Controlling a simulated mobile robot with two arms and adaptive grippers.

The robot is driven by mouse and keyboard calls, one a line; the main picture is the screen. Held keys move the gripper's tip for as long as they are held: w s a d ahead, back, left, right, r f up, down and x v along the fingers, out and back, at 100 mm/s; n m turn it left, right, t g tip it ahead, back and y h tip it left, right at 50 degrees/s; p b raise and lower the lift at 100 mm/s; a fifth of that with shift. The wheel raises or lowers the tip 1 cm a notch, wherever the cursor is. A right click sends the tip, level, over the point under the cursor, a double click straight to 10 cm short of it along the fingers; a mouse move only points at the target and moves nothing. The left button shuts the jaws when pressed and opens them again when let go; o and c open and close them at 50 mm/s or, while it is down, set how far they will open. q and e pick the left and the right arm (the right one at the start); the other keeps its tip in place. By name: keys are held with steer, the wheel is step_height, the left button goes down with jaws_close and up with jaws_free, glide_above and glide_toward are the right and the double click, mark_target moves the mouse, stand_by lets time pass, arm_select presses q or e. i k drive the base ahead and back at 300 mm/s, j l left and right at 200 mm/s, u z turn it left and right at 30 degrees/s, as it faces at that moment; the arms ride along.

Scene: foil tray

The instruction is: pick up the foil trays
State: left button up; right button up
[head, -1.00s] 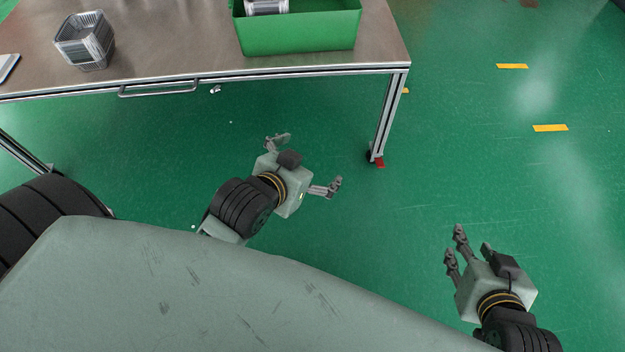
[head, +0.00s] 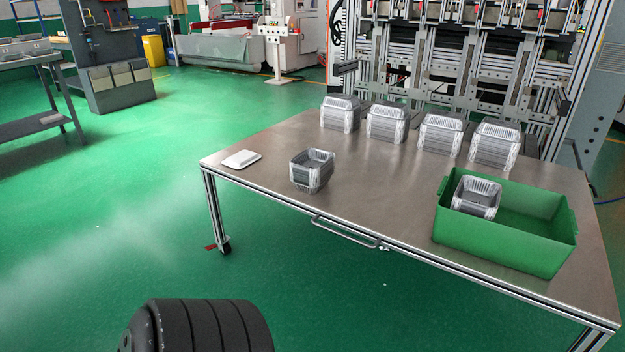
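A stack of foil trays (head: 312,172) stands on the metal table near its front edge, left of the middle. More foil tray stacks stand in a row along the back of the table, among them one at the left (head: 340,114) and one at the right (head: 495,146). Another foil tray stack (head: 476,197) sits inside the green bin (head: 505,246), at its left end. Neither of my grippers shows in the head view now. Only a dark part of my own arm shows at the bottom.
The metal table (head: 270,190) has a front handle (head: 345,232) and wheeled legs. A flat white object (head: 241,159) lies at its left end. A metal frame machine (head: 450,70) stands behind the table.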

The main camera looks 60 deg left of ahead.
mark_target(310, 170)
steer(key=u, duration=1.95)
steer(key=i+j+z, duration=0.1)
steer(key=j, duration=0.2)
steer(key=i+j+z, duration=0.25)
steer(key=j, duration=0.4)
steer(key=i+j+z, duration=0.25)
steer(key=j, duration=0.4)
steer(key=i, duration=0.1)
